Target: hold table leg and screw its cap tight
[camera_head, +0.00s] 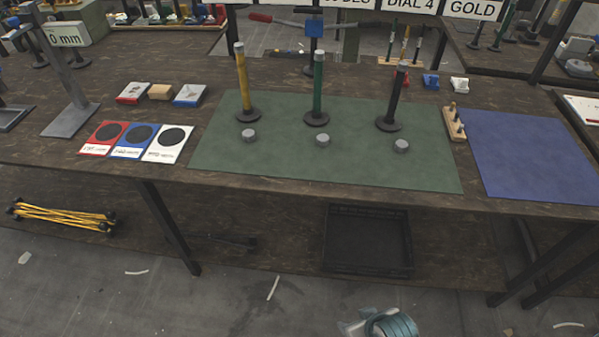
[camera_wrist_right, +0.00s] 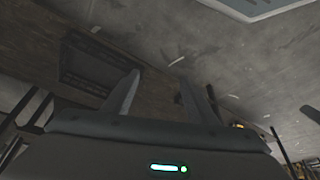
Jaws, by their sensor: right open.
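Three table legs stand upright on dark round bases on the green mat (camera_head: 240,165): a yellow leg (camera_head: 242,82), a green leg (camera_head: 318,85) and a black leg (camera_head: 396,98). In front of them lie three small grey caps: a left cap (camera_head: 249,135), a middle cap (camera_head: 322,140) and a right cap (camera_head: 401,146). Each cap is apart from its leg. My right gripper (camera_head: 378,326) is low at the bottom edge, in front of the table and far from the legs. In the right wrist view its fingers (camera_wrist_right: 160,82) are apart and empty. My left gripper is out of view.
Red, blue and white cards (camera_head: 126,143) and small bins lie left of the mat. A wooden peg block (camera_head: 454,124) and a blue mat (camera_head: 530,155) are to the right. A black crate (camera_head: 367,240) and yellow rods (camera_head: 60,215) sit on the lower shelf.

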